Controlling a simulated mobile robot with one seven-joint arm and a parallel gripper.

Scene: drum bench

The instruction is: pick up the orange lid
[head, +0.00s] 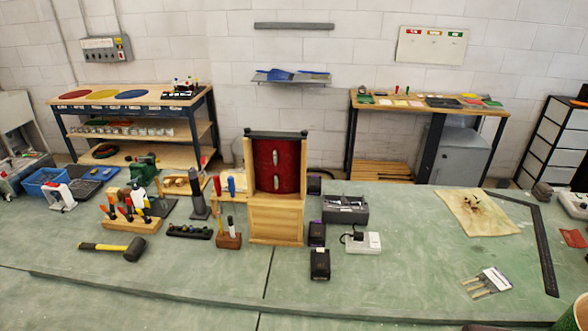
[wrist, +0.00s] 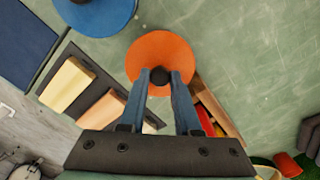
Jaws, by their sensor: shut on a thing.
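The orange lid (wrist: 160,50) is a round disc with a black knob (wrist: 160,75) in its middle, seen from above in the wrist view. My gripper (wrist: 161,76) is shut on the knob, one blue-grey finger on each side of it. I do not make out the lid or my gripper in the head view.
In the wrist view a blue lid (wrist: 97,12) lies at the upper left, close to the orange one. Wooden blocks (wrist: 68,85) on a dark board are at left, and a wooden rack (wrist: 222,115) is close at right. Green bench surface (wrist: 250,40) is clear at upper right.

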